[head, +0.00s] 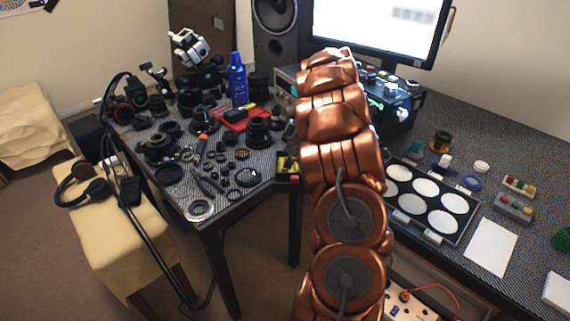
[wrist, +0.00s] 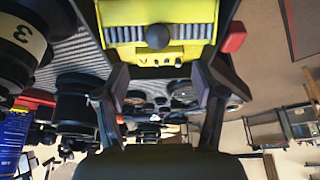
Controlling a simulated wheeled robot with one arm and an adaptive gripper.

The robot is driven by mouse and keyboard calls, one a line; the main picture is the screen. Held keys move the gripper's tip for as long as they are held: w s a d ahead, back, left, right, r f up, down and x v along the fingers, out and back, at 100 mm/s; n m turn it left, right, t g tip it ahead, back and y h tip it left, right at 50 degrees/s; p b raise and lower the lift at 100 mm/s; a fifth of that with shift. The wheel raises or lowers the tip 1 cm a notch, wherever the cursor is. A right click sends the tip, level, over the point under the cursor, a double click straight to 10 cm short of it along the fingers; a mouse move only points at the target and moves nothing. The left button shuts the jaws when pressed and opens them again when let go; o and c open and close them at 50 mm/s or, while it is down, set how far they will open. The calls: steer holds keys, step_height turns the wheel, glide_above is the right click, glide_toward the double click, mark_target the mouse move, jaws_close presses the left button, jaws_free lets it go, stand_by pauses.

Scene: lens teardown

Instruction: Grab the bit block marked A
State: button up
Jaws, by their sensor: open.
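A black-framed block with a yellow insert and rows of grey bits (wrist: 158,12) fills the top middle of the wrist view. In the head view it seems to be the yellow and black block (head: 287,165) at the right edge of the dark table. No letter A is readable on it. My gripper (wrist: 160,82) is open, its two fingers apart on either side just below the yellow insert in the wrist view. Nothing is clearly held, and I cannot tell whether the fingers touch the block. In the head view my copper arm hides the gripper.
Lens parts crowd the dark table (head: 228,203), with a red tray (head: 228,122) and a blue bottle (head: 237,78) behind. A lens barrel marked 3 (wrist: 22,35) stands close at left in the wrist view. A white-disc panel (head: 408,228) lies on the right desk.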

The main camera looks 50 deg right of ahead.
steer(key=shift+x, duration=0.9)
steer(key=c, duration=0.9)
steer(key=shift+r, duration=0.1)
